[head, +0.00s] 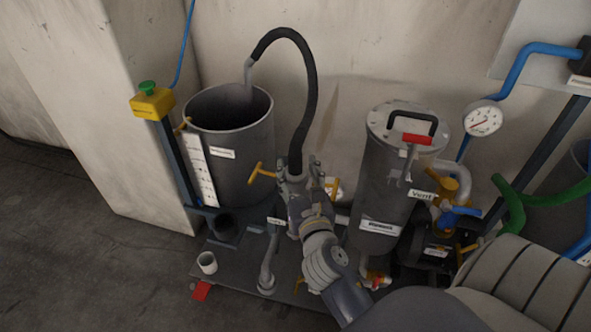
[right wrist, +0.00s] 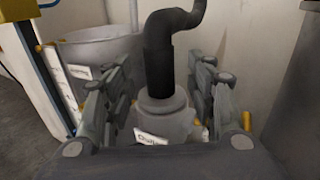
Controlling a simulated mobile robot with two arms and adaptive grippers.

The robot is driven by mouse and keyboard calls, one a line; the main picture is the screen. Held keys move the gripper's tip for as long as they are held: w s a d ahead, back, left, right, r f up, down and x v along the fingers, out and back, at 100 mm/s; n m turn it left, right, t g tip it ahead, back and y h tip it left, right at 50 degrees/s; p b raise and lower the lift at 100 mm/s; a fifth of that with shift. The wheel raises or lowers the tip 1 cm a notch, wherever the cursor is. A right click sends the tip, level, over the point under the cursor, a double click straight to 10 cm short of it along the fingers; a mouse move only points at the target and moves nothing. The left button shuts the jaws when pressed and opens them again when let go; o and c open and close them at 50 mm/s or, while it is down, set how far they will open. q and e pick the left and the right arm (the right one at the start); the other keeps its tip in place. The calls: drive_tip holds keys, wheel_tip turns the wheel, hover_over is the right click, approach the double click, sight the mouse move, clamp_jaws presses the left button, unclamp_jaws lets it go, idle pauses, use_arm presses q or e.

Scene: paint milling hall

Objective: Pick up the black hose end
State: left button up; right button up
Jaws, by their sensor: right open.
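The black hose (head: 309,95) arches up from between my right gripper's fingers and over to the grey tank, where its pale grey far end (head: 249,72) hangs at the tank's mouth. Its near black end (right wrist: 160,68) stands upright on a grey fitting (right wrist: 165,118) with a white label. My right gripper (head: 297,170) is open, with one finger on each side of this hose end. In the right wrist view, gaps show between the fingers and the hose. The head view hides the joint behind my gripper. My left gripper is not in view.
The open grey tank (head: 240,150) stands left of my gripper. A lidded grey cylinder (head: 384,190) stands close on the right, with a gauge (head: 483,118) behind. Yellow valve handles (head: 262,172) stick out nearby.

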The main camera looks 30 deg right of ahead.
sight(297, 167)
drive_tip(key=x, duration=0.2)
drive_tip(key=shift+w+d+f, duration=0.15)
drive_tip(key=shift+w, duration=0.2)
drive_tip(key=shift+w+d, duration=0.15)
drive_tip(key=shift+w, duration=0.25)
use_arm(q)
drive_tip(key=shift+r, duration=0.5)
use_arm(e)
clamp_jaws()
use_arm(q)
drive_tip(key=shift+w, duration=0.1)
use_arm(e)
drive_tip(key=shift+r, duration=0.2)
